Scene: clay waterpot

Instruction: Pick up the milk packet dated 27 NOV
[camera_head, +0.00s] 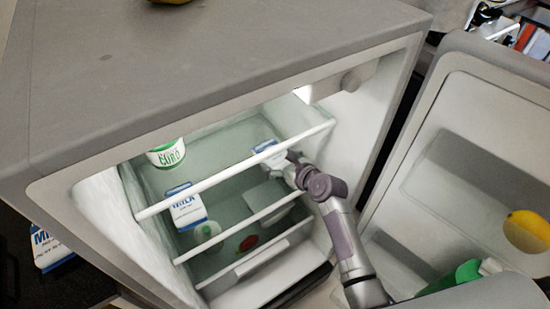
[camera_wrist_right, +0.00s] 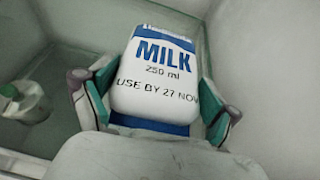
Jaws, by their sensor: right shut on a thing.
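My right arm reaches into the open fridge, and my right gripper (camera_head: 290,168) is at the upper shelf's right side in the head view. In the right wrist view, the right gripper (camera_wrist_right: 155,105) has a finger on each side of a white and blue milk packet (camera_wrist_right: 158,72) and is shut on it. Its print reads MILK, 250 ml, USE BY 27 NOV. In the head view this packet (camera_head: 265,146) shows only in part, behind the shelf's front bar and my gripper. A second milk packet (camera_head: 187,208) stands lower left in the fridge; its date is too small to read. My left gripper is not in view.
A green and white curd tub (camera_head: 167,153) stands on the upper shelf at left. White shelf bars (camera_head: 235,172) cross the fridge front. The fridge door (camera_head: 455,170) stands open at right, with a lemon (camera_head: 526,231). Another milk packet (camera_head: 48,246) is outside at left.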

